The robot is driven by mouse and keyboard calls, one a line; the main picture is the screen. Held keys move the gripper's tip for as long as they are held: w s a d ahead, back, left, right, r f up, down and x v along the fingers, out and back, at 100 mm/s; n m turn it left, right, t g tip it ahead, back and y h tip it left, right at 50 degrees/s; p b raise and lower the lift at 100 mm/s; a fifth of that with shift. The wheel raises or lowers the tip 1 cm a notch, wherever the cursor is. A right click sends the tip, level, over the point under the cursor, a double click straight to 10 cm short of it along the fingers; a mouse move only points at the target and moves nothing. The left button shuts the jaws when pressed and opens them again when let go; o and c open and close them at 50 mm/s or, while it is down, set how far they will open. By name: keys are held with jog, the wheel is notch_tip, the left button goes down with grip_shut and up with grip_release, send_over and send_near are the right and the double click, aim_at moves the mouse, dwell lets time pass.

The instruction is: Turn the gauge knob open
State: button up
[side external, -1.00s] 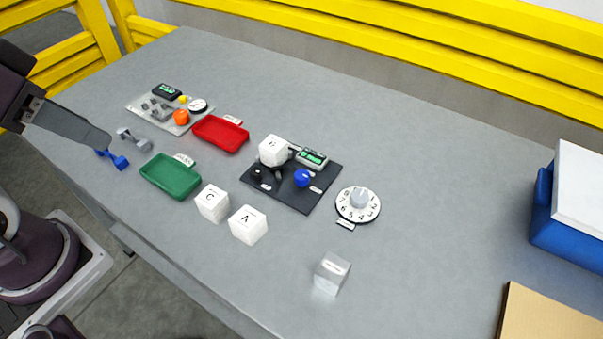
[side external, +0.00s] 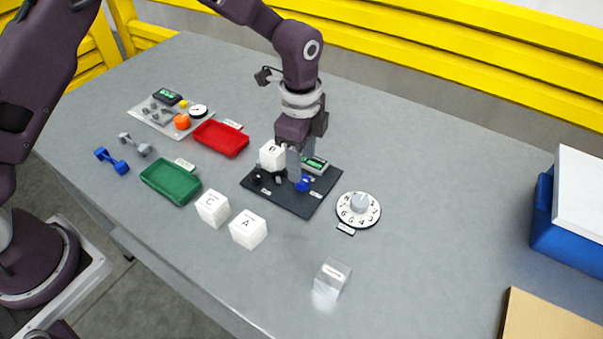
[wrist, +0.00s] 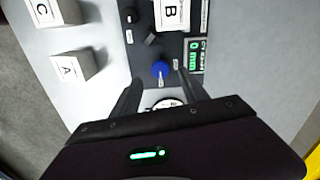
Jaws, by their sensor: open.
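A blue knob (side external: 304,184) sits on the black panel (side external: 293,209), beside a grey-green display (side external: 315,165). In the wrist view the blue knob (wrist: 160,69) has a pale label beside it, and the display (wrist: 196,55) reads 0 mm. My gripper (side external: 300,172) points down over the panel, its fingers at the blue knob and partly hiding it. In the wrist view my gripper (wrist: 158,82) is open, its fingers spread on either side of and short of the knob. I cannot tell whether a finger touches it.
A white block B (wrist: 171,14) stands on the panel close to the knob. Blocks C (side external: 212,207) and A (side external: 248,229), green (side external: 171,179) and red (side external: 221,138) trays lie left. The table's right middle is clear.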

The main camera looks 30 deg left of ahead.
aim_at(302, 184)
notch_tip(302, 184, down, 5)
jog(key=shift+f, duration=0.1)
jog(key=shift+c, duration=0.4)
grip_shut()
